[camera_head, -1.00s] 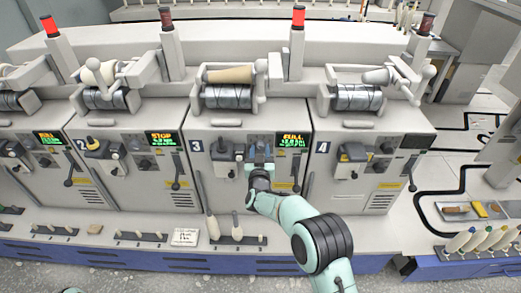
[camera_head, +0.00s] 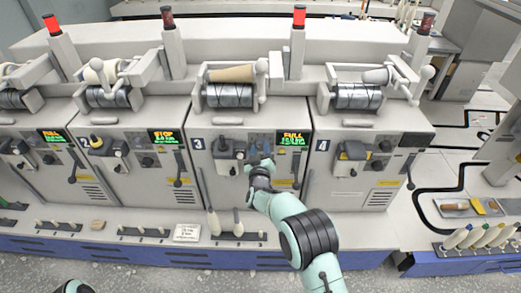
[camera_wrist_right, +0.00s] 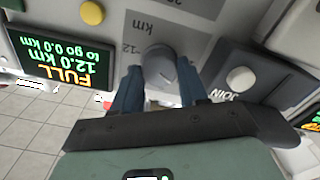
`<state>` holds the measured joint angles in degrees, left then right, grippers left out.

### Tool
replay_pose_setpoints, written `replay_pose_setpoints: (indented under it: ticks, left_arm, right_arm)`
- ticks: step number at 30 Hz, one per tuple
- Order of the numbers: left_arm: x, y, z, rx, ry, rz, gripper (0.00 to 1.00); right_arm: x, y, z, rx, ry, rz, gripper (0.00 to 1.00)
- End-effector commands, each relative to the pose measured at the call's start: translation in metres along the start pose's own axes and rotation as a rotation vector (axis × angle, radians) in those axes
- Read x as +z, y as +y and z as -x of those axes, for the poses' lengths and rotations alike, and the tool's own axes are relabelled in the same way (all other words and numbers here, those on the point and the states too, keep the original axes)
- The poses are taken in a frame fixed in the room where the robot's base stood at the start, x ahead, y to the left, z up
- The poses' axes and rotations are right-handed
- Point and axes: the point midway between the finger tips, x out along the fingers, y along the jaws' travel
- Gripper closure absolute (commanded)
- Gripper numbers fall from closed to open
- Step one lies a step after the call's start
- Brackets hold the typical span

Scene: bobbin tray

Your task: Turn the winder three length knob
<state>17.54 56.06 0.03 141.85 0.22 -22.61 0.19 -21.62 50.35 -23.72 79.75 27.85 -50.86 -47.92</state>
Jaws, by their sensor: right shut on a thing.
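Winder three (camera_head: 222,183) stands in the middle of the head view, marked 3, with a full yarn package on top. Its display (camera_head: 292,138) reads FULL; in the right wrist view the display (camera_wrist_right: 62,62) shows 12.0 km, to go 0.0 km. The grey length knob (camera_wrist_right: 158,68) sits on the panel beside printed 12 and km marks. My right gripper (camera_head: 259,163) is at the panel. In the wrist view its blue fingers (camera_wrist_right: 158,88) are on either side of the knob, shut on it. The gripper hides the knob in the head view. My left gripper is not in view.
A dark JOIN unit (camera_wrist_right: 245,75) with a white button lies beside the knob, and a yellow button (camera_wrist_right: 92,13) lies on the other side. A black lever (camera_head: 297,170) hangs right of my gripper. Winder four (camera_head: 350,190) stands to the right.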

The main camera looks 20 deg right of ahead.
Motion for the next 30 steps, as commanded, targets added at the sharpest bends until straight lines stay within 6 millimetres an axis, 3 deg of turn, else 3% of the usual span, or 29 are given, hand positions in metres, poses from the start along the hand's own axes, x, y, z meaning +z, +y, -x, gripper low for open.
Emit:
replay_pose_setpoints:
  ticks: [7, 8, 9, 10, 22, 30]
  left_arm:
    - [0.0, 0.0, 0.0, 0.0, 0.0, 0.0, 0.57]
    - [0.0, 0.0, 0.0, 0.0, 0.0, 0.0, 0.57]
    - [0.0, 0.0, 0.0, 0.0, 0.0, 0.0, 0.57]
    - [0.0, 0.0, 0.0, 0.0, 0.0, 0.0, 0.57]
    - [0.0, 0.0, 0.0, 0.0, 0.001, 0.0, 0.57]
    - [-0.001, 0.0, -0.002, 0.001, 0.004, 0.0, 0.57]
  right_arm:
    - [0.002, -0.001, 0.0, -0.002, -0.004, 0.0, 0.88]
    - [0.002, -0.001, 0.0, -0.002, -0.004, 0.0, 0.48]
    - [0.002, -0.001, 0.0, -0.002, -0.003, 0.0, 0.34]
    - [0.002, -0.001, 0.0, -0.002, -0.003, 0.0, 0.32]
    - [0.0, -0.001, 0.006, -0.002, -0.002, -0.001, 0.32]
    - [0.0, -0.001, 0.048, -0.003, -0.002, -0.002, 0.32]
